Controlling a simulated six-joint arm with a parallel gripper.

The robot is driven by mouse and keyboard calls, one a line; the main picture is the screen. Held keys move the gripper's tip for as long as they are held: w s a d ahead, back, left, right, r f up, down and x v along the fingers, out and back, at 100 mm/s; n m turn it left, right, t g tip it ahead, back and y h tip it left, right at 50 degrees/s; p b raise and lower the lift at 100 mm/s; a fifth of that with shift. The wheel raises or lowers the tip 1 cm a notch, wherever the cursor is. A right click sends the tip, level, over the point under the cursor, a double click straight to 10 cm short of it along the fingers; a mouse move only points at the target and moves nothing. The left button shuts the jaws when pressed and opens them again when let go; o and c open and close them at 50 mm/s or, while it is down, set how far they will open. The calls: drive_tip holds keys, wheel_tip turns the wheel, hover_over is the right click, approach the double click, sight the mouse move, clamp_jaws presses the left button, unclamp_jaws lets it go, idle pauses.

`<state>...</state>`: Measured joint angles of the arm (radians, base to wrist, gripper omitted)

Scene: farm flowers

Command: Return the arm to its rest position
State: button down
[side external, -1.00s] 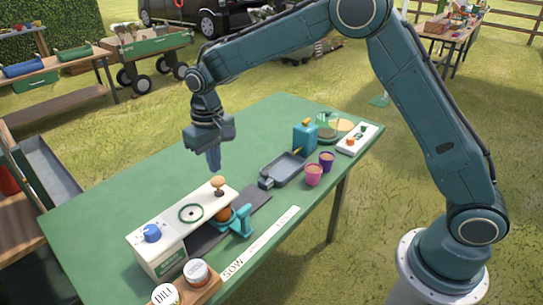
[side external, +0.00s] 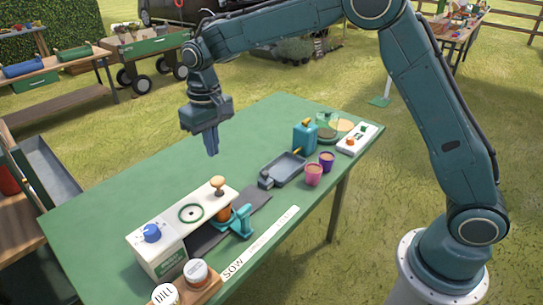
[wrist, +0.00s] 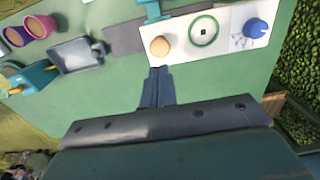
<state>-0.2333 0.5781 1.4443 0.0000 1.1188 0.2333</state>
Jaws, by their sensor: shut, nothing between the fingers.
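My gripper (side external: 211,151) hangs above the green table (side external: 120,190), pointing down, shut and empty. It is clear of everything on the table. In the wrist view its closed fingers (wrist: 158,75) show over bare green tabletop, with the white device beyond the fingertips. My arm reaches over the table from the right in the side view.
A white device (side external: 160,250) with a blue knob (side external: 152,232) and a wooden knob stands at the table's front left. A grey tray (side external: 284,169), a teal can (side external: 304,138), a pink cup (side external: 313,174) and a purple cup (side external: 327,161) stand right. The table's back left is clear.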

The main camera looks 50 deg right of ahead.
drive_tip(key=s+d+r+t, duration=0.1)
drive_tip(key=s+d+r, duration=0.3)
drive_tip(key=s+r, duration=0.25)
drive_tip(key=s+d+r+t, duration=0.2)
drive_tip(key=s+d+r, duration=0.2)
drive_tip(key=s+r, duration=0.3)
drive_tip(key=s+d+f+t, duration=0.1)
drive_tip(key=s+d, duration=0.1)
drive_tip(key=s, duration=0.7)
drive_tip(key=s+d+f+t, duration=0.1)
drive_tip(key=s+d+f, duration=0.1)
drive_tip(key=s, duration=0.8)
drive_tip(key=shift+t, duration=0.3)
